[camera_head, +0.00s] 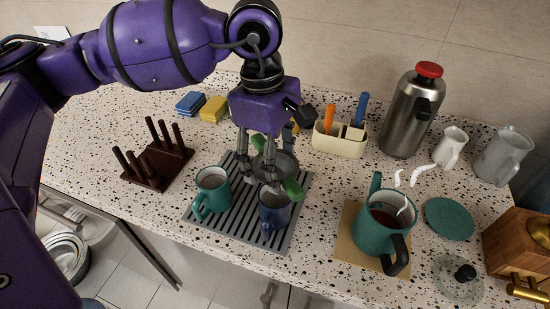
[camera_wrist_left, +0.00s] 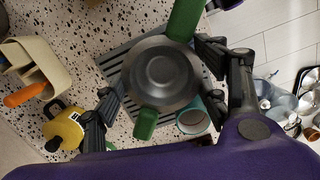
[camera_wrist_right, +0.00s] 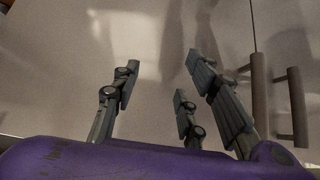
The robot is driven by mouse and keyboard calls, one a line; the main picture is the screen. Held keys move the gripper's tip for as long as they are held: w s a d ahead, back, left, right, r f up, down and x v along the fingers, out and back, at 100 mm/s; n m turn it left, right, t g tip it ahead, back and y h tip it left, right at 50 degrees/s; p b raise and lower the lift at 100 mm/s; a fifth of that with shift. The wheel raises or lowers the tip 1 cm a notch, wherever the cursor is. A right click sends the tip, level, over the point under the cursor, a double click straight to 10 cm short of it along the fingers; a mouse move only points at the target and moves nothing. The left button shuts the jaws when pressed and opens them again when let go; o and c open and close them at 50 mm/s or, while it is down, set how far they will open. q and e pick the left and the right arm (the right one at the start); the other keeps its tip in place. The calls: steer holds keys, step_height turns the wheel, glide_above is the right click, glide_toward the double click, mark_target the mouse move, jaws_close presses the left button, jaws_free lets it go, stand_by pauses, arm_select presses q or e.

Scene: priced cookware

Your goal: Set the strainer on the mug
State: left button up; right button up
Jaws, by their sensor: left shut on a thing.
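The strainer is a dark grey bowl with two green handles (camera_head: 292,188). My left gripper (camera_head: 259,178) is shut on it and holds it above the drip mat (camera_head: 235,233), just behind the blue mug (camera_head: 273,212). In the left wrist view the strainer bowl (camera_wrist_left: 163,75) lies between the spread fingers (camera_wrist_left: 160,85) and hides the blue mug. A green mug (camera_head: 213,190) stands upright on the mat, left of the blue one; it also shows in the left wrist view (camera_wrist_left: 193,121). My right gripper (camera_wrist_right: 165,95) is open and empty, in front of a pale cabinet front.
A large green pot (camera_head: 376,235) stands on a tan board at right. A dark rack with pegs (camera_head: 157,165) stands left of the mat. A cream caddy (camera_head: 339,142) and a steel flask (camera_head: 408,120) stand behind. Cabinet handles (camera_wrist_right: 290,105) are near my right gripper.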

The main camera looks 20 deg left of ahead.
mark_target(272, 215)
arm_select(q)
steer(key=shift+f+b, duration=0.65)
steer(key=shift+f, duration=1)
steer(key=shift+f+b, duration=0.3)
steer(key=shift+f, duration=0.45)
arm_select(e)
steer(key=shift+s+d+f, duration=0.2)
steer(key=shift+d+f, duration=0.05)
steer(key=shift+f, duration=0.2)
steer(key=shift+s+d+f, duration=0.2)
steer(key=shift+f, duration=0.25)
steer(key=shift+w+a, duration=0.1)
steer(key=shift+a, duration=0.05)
steer(key=shift+s+f, duration=0.1)
steer(key=shift+s, duration=0.1)
arm_select(q)
steer(key=shift+f+b, duration=0.55)
steer(key=shift+f, duration=0.4)
arm_select(e)
steer(key=shift+s+f, duration=0.55)
steer(key=shift+f, duration=0.2)
